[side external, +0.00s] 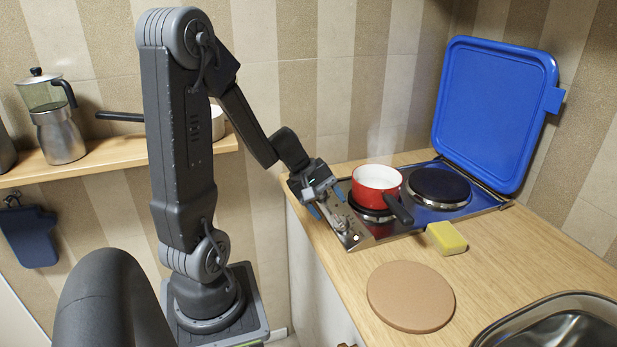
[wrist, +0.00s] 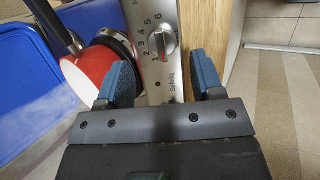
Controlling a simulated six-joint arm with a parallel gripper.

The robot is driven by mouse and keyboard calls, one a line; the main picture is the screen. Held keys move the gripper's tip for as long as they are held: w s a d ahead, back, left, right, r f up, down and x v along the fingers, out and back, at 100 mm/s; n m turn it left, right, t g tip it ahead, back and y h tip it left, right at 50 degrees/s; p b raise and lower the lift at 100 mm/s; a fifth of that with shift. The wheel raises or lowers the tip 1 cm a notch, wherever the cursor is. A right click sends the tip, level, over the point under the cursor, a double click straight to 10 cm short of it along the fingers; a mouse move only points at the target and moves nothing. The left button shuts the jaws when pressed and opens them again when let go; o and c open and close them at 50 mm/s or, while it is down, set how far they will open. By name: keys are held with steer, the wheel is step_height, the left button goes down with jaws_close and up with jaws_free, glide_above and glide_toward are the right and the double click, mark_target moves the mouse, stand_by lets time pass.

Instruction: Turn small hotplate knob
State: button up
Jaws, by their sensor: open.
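In the wrist view a round knob (wrist: 162,47) sits on the steel control panel (wrist: 155,85), with printed numbers around it and a red mark on it. I cannot tell which hotplate it serves. My gripper (wrist: 160,62) is open, its two blue fingers on either side of the panel, with the knob in line with the gap between them. I see no contact. In the side view my gripper (side external: 325,203) is over the hob's front panel (side external: 352,235) and hides part of it. The small hotplate (side external: 372,214) is mostly under a red saucepan (side external: 377,183).
The saucepan's black handle (side external: 398,209) points toward the front right. The large hotplate (side external: 438,187) is bare, and the blue lid (side external: 495,110) stands raised behind. A yellow sponge (side external: 446,238), a round cork mat (side external: 410,297) and a sink (side external: 560,325) are on the right.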

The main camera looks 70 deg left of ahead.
steer(key=v, duration=0.9)
steer(key=shift+s+r, duration=0.15)
steer(key=s+d+r+m+y, duration=0.1)
steer(key=s+d+r+m, duration=0.1)
steer(key=d+m, duration=0.6)
steer(key=s+d+r+m+y, duration=0.2)
steer(key=d+r+m, duration=0.1)
steer(key=d+m, duration=0.6)
steer(key=d, duration=0.3)
steer(key=shift+d+r, duration=0.25)
steer(key=shift+d, duration=0.1)
